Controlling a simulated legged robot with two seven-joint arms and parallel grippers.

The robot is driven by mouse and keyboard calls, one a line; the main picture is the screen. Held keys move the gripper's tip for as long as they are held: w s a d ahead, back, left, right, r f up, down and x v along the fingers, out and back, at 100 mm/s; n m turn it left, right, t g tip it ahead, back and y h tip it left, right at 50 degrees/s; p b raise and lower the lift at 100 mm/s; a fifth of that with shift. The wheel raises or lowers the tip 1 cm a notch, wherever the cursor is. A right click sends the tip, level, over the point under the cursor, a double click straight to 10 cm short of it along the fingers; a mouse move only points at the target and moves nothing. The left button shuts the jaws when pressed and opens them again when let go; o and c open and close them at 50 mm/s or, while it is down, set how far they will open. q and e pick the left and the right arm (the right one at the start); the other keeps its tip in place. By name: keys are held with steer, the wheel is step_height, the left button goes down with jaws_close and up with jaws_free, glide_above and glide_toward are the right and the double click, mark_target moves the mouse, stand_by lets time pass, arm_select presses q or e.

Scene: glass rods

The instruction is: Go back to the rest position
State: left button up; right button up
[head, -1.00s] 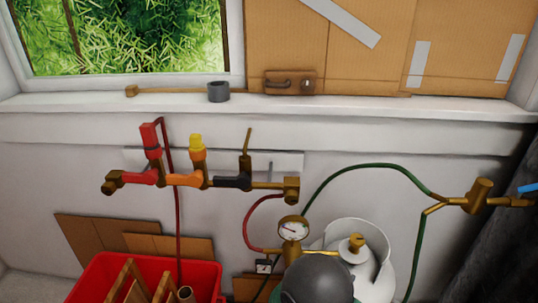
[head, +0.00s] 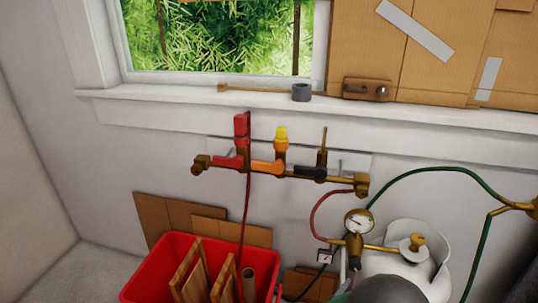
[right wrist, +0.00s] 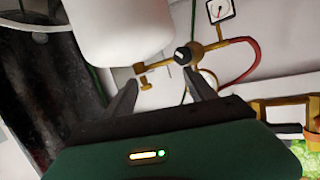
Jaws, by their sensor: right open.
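My right gripper (right wrist: 160,77) shows in the right wrist view with its two dark fingers spread apart. A brass fitting with a black knob (right wrist: 183,55) appears beyond the fingers, and nothing is held between them. A white gas cylinder (right wrist: 120,30) fills the upper part of that view. In the head view a dark grey rounded part of my arm shows at the bottom right, in front of the white cylinder (head: 390,262). The right fingers are not visible there. My left gripper is in neither view.
A brass pipe with red, orange and black valves (head: 268,167) runs along the wall. A red crate (head: 165,265) with wooden pieces stands below. A pressure gauge (head: 358,222), red hose (head: 317,215) and green hose (head: 440,172) surround the cylinder. A grey tape roll (head: 301,92) sits on the sill.

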steer(key=s+a+f+n+g+y, duration=0.2)
steer(key=a+n+g+y, duration=0.15)
steer(key=a+y, duration=0.4)
steer(key=s+d+n+g+y, duration=0.2)
steer(key=s+n+g, duration=0.3)
steer(key=s, duration=0.9)
arm_select(q)
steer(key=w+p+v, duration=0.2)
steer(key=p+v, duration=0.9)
steer(key=p, duration=0.1)
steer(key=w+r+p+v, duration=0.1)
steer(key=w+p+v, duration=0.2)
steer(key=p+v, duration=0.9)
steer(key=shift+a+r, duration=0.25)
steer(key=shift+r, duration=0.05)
arm_select(e)
steer(key=w+v, duration=0.2)
steer(key=v, duration=1)
steer(key=w+a+r+v, duration=0.1)
steer(key=w+v, duration=0.2)
steer(key=v, duration=0.8)
steer(key=shift+d+r+g, duration=0.35)
steer(key=shift+r, duration=0.35)
steer(key=shift+h, duration=0.25)
